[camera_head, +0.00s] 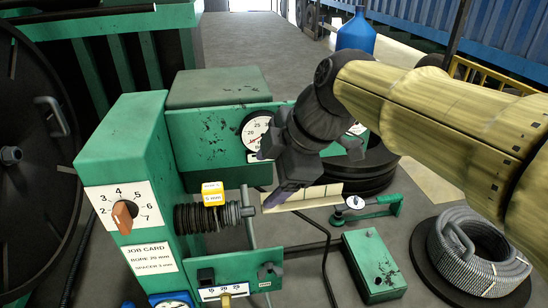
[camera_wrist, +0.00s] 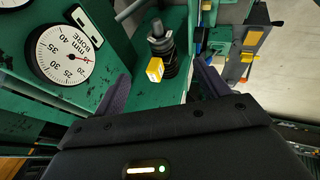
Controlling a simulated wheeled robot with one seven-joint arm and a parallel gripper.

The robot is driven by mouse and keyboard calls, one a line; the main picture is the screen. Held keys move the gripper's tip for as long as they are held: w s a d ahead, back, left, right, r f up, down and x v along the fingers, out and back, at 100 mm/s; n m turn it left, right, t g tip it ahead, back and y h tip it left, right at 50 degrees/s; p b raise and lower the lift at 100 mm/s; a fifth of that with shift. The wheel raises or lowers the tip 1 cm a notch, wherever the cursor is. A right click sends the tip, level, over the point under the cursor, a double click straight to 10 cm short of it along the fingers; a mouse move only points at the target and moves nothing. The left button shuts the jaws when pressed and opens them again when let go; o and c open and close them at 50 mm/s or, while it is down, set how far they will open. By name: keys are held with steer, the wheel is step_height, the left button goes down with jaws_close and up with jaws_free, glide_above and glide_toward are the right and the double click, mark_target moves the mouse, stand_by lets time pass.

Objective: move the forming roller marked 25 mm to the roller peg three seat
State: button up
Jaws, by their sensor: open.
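No roller marked 25 mm can be made out, and no seat marked as roller peg three. A dark ribbed stack (camera_head: 208,217) lies on a shaft on the green machine. It carries a yellow tag (camera_head: 213,194) that seems to read 5 mm; the tag also shows in the wrist view (camera_wrist: 155,69). A small plate (camera_head: 224,291) seems to read 15, 20, 25, with a brass-coloured piece below. My gripper (camera_head: 312,178) is open and empty, above and right of the stack. In the wrist view its purple fingers (camera_wrist: 162,75) are spread, with the tagged stack beyond.
A green box (camera_head: 374,265), a green-handled tool (camera_head: 367,206) and a grey hose coil (camera_head: 470,250) lie right. A blue bottle (camera_head: 356,35) stands behind.

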mark_target(254, 209)
steer(key=shift+b+x, duration=2.95)
steer(key=shift+x, duration=5.7)
jaws_close()
steer(key=shift+w+d+b, duration=0.2)
steer(key=shift+d+b, duration=0.15)
steer(key=shift+d, duration=0.15)
steer(key=shift+w+d+b, duration=0.15)
steer(key=shift+d+b, duration=0.15)
steer(key=shift+d, duration=0.2)
steer(key=shift+w+d+b, duration=0.15)
steer(key=shift+d+b, duration=0.1)
steer(key=shift+d, duration=0.65)
steer(key=w+d+b, duration=0.1)
steer(key=d+b, duration=0.2)
steer(key=d, duration=0.3)
steer(key=shift+w+d, duration=0.3)
steer(key=shift+d, duration=0.05)
